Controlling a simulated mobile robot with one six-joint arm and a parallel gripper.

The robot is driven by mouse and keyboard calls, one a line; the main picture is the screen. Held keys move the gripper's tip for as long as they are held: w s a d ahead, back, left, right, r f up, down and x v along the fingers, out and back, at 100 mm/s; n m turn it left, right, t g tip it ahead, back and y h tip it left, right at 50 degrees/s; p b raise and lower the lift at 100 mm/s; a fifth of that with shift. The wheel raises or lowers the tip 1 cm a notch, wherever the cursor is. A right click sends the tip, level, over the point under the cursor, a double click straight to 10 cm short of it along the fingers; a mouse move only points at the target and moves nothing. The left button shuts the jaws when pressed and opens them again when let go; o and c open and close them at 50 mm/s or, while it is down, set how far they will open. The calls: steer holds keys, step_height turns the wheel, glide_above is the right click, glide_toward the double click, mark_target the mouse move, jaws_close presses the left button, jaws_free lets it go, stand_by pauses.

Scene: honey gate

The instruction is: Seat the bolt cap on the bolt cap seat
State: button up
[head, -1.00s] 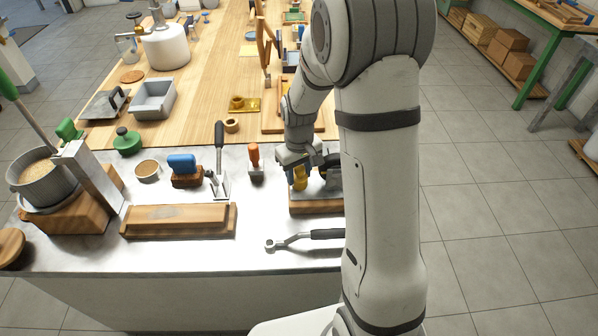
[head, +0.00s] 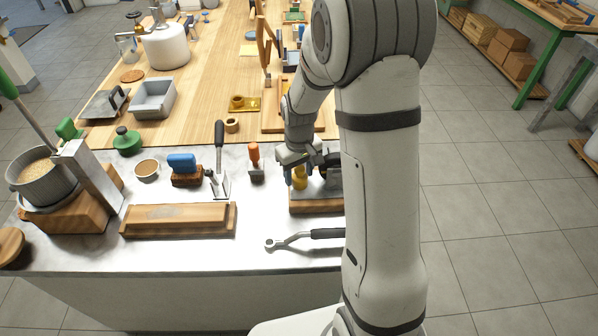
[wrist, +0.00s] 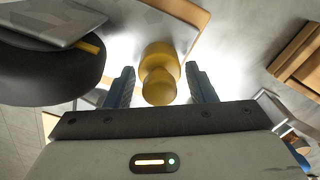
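The yellow bolt cap (head: 300,179), a round knob on a wider body, stands at the left end of a wood-based block with a grey metal top (head: 322,192). My gripper (head: 301,173) is over it, pointing down. In the wrist view the cap (wrist: 158,78) lies between the two blue fingers of my gripper (wrist: 160,84), with a narrow gap on each side. The gripper is open around the knob and does not appear to touch it. The cap hides what is beneath it, so I cannot tell how it sits on a seat.
A wrench (head: 302,239) lies in front of the block. An orange-handled tool (head: 255,162) and a scraper with a black handle (head: 219,165) stand to the left. A long wooden sharpening block (head: 180,219) lies at front left. A dark rounded object (wrist: 45,70) is close in the wrist view.

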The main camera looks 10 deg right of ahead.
steer(key=shift+r, duration=0.15)
stand_by(0.4)
steer(key=shift+r+p, duration=1.15)
steer(key=shift+r, duration=0.45)
steer(key=o, duration=0.6)
steer(key=shift+o, duration=0.4)
steer(key=o, duration=0.3)
steer(key=shift+o, duration=0.4)
